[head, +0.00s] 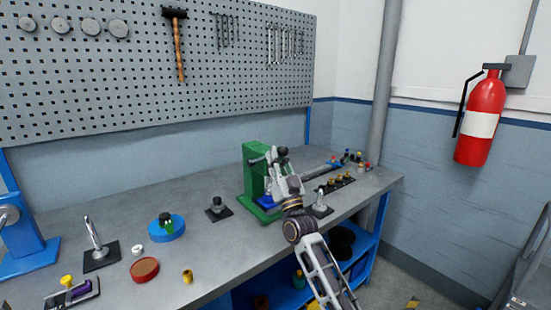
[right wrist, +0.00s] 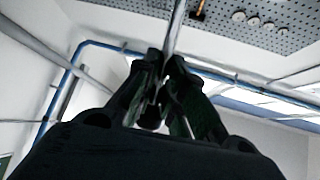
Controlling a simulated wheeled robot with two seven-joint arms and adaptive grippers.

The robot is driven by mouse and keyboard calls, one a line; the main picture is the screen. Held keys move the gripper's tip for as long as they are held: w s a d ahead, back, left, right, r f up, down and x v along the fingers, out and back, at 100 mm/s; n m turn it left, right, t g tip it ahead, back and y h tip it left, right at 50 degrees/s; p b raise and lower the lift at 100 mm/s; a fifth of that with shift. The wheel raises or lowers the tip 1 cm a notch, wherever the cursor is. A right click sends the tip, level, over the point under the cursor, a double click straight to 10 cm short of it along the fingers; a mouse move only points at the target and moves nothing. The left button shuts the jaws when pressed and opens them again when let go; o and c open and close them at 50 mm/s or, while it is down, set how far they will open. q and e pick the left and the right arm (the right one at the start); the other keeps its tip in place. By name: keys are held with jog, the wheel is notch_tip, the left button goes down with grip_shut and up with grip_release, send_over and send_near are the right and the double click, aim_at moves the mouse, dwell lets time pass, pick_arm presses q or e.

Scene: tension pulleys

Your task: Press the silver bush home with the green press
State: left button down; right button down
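The green press (head: 256,168) stands toward the back right of the bench, with a blue part (head: 264,200) at its base. My right gripper (head: 284,158) is in front of the press at the height of its lever and hides part of it. In the right wrist view its fingers (right wrist: 161,72) are closed around a thin silver rod (right wrist: 174,28), which looks like the press lever; a dark round end shows between the fingers. I cannot make out the silver bush at the press; the gripper covers that area. My left gripper is out of view.
Left of the press are a black block (head: 218,210), a blue round stand (head: 166,229), a pale ring (head: 138,250), a red-brown disc (head: 145,269) and a brass bush (head: 187,276). A dark tray with brass parts (head: 340,181) lies right.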

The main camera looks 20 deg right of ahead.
jog(key=c, duration=1.6)
grip_release()
jog(key=shift+w+d+f, duration=0.1)
jog(key=shift+d+f, duration=0.05)
jog(key=shift+f, duration=0.3)
jog(key=shift+o, duration=0.6)
jog(key=shift+r, duration=0.25)
jog(key=a+v, duration=0.1)
jog(key=v, duration=1.1)
jog(key=shift+d, duration=0.5)
